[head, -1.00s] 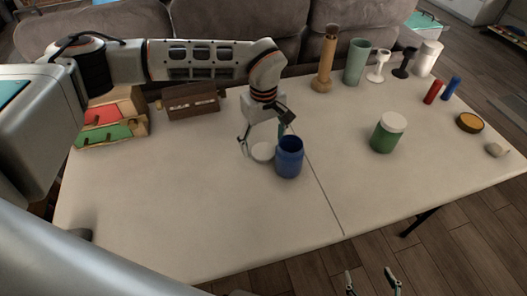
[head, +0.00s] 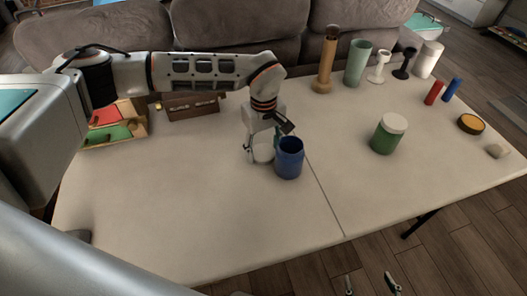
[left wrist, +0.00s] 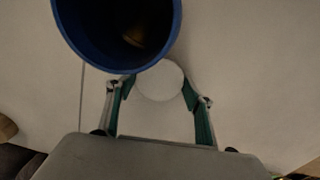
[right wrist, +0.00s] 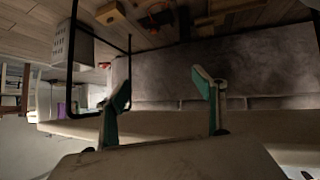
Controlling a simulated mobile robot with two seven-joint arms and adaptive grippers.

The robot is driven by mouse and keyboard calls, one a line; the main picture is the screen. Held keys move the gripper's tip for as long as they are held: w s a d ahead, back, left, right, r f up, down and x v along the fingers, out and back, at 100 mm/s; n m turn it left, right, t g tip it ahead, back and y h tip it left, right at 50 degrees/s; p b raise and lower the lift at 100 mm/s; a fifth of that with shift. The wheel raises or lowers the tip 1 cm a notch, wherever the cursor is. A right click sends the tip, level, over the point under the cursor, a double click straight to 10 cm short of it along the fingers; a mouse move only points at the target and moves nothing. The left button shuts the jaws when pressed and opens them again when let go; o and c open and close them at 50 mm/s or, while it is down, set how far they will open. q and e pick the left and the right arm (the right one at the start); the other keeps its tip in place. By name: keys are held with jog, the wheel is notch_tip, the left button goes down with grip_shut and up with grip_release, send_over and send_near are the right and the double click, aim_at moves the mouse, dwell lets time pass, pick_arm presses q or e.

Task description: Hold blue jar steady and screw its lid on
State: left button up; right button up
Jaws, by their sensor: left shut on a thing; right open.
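The blue jar (head: 289,165) stands upright and open-topped on the table; its open mouth also shows in the left wrist view (left wrist: 72,32). A white round lid (head: 263,153) is at table level just left of the jar. My left gripper (head: 262,154) has its fingers on either side of the lid and is shut on it. The lid sits between the green-padded fingertips in the left wrist view (left wrist: 160,82), close to the jar. My right gripper (head: 370,287) is open and empty, off the table's front edge; its spread fingers show in the right wrist view (right wrist: 165,98).
A green jar with a white lid (head: 388,134) stands to the right. Cups, a wooden bottle (head: 325,62) and goblets line the back right. Coloured boxes (head: 112,127) and a brown chest (head: 192,104) stand at the back left. The table (head: 190,210) is clear in front.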

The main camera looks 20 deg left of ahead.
pick_arm(q)
jog(key=shift+r, duration=0.15)
pick_arm(e)
jog(key=shift+w+r, duration=0.1)
pick_arm(q)
jog(key=shift+r, duration=0.25)
notch_tip(320, 180, up, 7)
jog(key=shift+w+r+p, duration=0.1)
jog(key=shift+p, duration=0.35)
notch_tip(320, 180, up, 11)
send_over(264, 152)
jog(key=shift+r+p, duration=0.45)
jog(key=shift+r, duration=0.05)
pick_arm(e)
jog(key=shift+a+r, duration=0.25)
jog(key=shift+r, duration=0.3)
